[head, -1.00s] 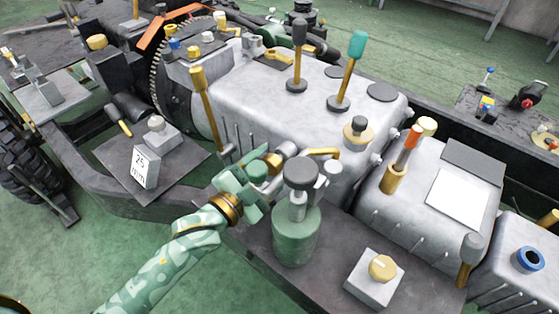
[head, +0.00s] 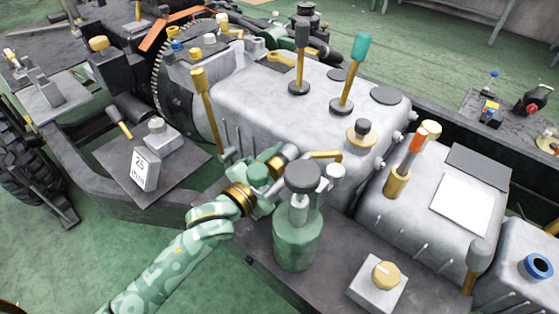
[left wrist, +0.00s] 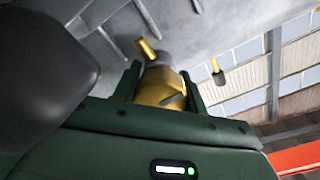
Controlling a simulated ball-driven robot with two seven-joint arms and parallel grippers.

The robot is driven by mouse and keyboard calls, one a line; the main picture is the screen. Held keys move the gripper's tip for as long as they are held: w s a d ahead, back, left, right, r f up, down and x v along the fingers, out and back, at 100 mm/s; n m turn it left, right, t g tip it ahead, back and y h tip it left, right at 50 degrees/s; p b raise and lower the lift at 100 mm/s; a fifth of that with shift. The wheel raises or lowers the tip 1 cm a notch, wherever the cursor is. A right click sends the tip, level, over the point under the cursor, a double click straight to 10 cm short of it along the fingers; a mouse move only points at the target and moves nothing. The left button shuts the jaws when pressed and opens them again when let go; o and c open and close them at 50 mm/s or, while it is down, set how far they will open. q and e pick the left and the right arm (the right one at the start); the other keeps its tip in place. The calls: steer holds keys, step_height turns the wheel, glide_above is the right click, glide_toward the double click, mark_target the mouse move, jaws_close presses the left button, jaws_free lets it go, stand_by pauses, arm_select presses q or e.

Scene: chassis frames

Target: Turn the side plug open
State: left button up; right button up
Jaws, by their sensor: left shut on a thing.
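The side plug (left wrist: 160,88) shows as a brass-gold body between the two green fingers in the left wrist view, below a grey metal surface. My left gripper (left wrist: 158,90) is shut on it. In the head view my left gripper (head: 272,168) is against the near side of the large grey housing (head: 260,105), left of the green bottle-shaped container. There the fingers hide most of the plug, and a short grey cylinder shows just beyond them. My right gripper is in neither view.
The green container (head: 297,235) with a dark cap stands close to the right of my left gripper. A yellow bent handle (head: 322,155) is just behind it. A knob box (head: 377,283) stands front right. A 25 sign (head: 142,168) stands on the left plate.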

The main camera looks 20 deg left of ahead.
arm_select(q)
steer(key=shift+r+n+p, duration=0.15)
steer(key=shift+n+p, duration=0.15)
steer(key=shift+p, duration=0.2)
steer(key=n+p, duration=0.5)
steer(key=p, duration=0.2)
steer(key=shift+r+n, duration=0.15)
steer(key=shift+n, duration=0.15)
steer(key=n+p, duration=0.2)
steer(key=shift+n, duration=0.4)
steer(key=n+p, duration=0.2)
steer(key=shift+a+f+n, duration=0.1)
steer(key=shift+f+n, duration=0.1)
steer(key=shift+n, duration=0.1)
steer(key=shift+f+n+p, duration=0.1)
steer(key=shift+n+p, duration=0.5)
steer(key=shift+n, duration=1)
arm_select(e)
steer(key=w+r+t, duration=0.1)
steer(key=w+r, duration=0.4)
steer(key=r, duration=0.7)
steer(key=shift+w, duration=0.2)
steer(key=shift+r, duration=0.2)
arm_select(q)
steer(key=shift+f, duration=0.1)
steer(key=o, duration=1)
